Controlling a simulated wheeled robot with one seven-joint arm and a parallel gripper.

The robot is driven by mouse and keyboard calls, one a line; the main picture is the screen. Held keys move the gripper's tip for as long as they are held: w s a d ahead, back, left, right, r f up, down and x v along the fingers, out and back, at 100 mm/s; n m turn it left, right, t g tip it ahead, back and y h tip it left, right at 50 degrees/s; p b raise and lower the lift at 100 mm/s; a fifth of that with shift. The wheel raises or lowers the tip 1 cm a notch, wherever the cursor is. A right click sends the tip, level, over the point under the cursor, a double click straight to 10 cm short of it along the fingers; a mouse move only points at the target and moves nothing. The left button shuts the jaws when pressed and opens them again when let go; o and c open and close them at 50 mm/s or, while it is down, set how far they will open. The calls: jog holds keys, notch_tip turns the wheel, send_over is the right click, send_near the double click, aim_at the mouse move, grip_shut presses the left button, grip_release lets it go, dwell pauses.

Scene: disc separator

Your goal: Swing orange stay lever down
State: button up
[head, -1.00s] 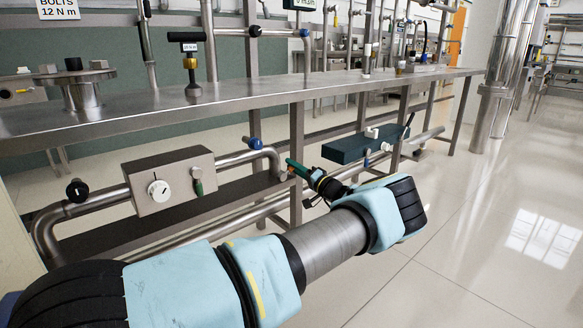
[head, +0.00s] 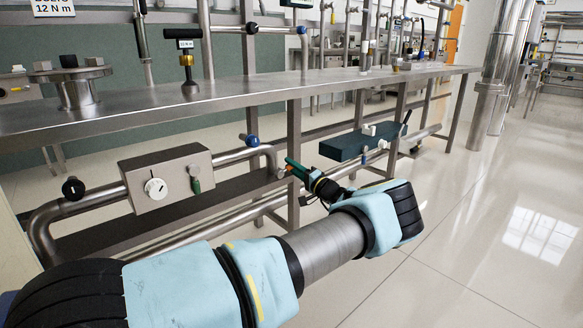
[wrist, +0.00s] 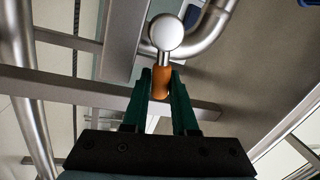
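The orange stay lever (wrist: 162,82) shows in the wrist view as a short orange grip below a round, shiny metal end. My gripper (wrist: 162,88) has dark green fingers, one on each side of the orange grip and closed against it. In the head view my gripper (head: 288,166) is at the pipe end right of the metal box, under the bench. Only a small bit of orange shows there at the fingertips. The lever's lower part is hidden between the fingers.
A metal box (head: 168,172) with a white dial and green-handled switch is left of my gripper. A blue-knobbed valve (head: 251,141) is just above left. A dark green box (head: 356,143) is to the right. The steel bench (head: 230,92) runs overhead; the floor at right is clear.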

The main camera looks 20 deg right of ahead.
jog(key=o, duration=0.4)
